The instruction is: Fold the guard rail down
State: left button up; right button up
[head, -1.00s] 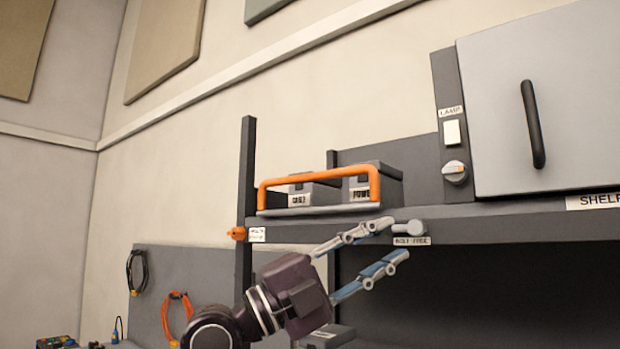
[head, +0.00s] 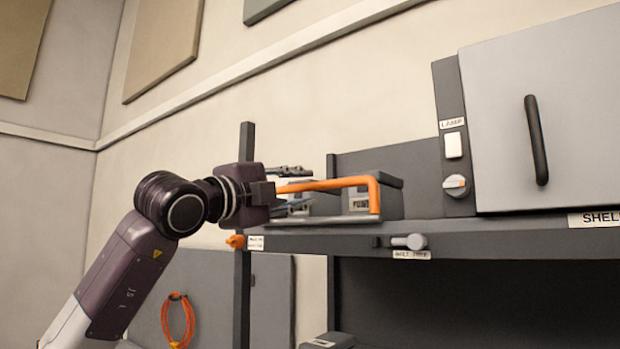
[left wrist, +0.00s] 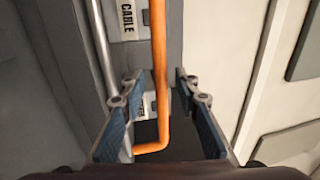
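The orange guard rail (head: 330,184) stands raised along the front of the upper shelf (head: 480,232), its right leg upright. My left gripper (head: 300,190) is at the rail's left part and partly hides it. In the left wrist view the rail (left wrist: 160,60) runs between the two spread fingers of the gripper (left wrist: 158,95), with gaps on both sides. The bolt knob (head: 408,241) is on the shelf's front edge above a small label, apart from the gripper. My right gripper is not in view.
Dark boxes (head: 386,200) stand behind the rail. A grey cabinet (head: 560,110) with a black handle is on the right, beside a lamp switch (head: 453,145) and dial. An orange knob (head: 236,241) is at the shelf's left end. The space before the shelf is free.

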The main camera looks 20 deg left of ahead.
pick_arm(q)
jog(key=shift+p+x, duration=0.5)
jog(key=shift+x, duration=0.9)
jog(key=shift+c, duration=0.3)
grip_shut()
